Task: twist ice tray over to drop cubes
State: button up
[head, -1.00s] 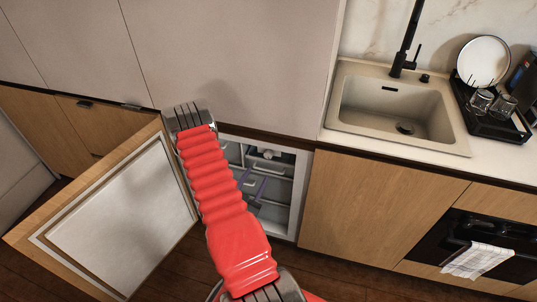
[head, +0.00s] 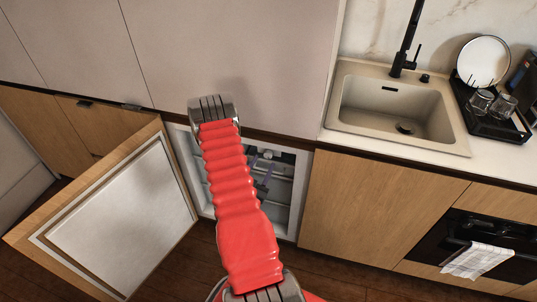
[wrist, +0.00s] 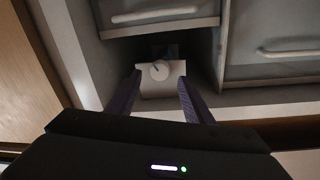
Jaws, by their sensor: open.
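In the head view the knob (head: 268,154) shows small inside the compartment, and my gripper (head: 263,184) is partly hidden behind my red arm.
Drawers with pale handles (wrist: 155,15) and (wrist: 290,48) flank the knob above and to the right. The open freezer door (head: 125,215) stands to the left. A wooden cabinet front (head: 370,215) is to the right, below the sink (head: 395,105).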

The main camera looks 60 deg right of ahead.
aim_at(267, 156)
jog(key=d, duration=0.7)
jog(key=shift+w, duration=0.25)
jog(key=shift+a, duration=0.1)
jog(key=c, duration=1)
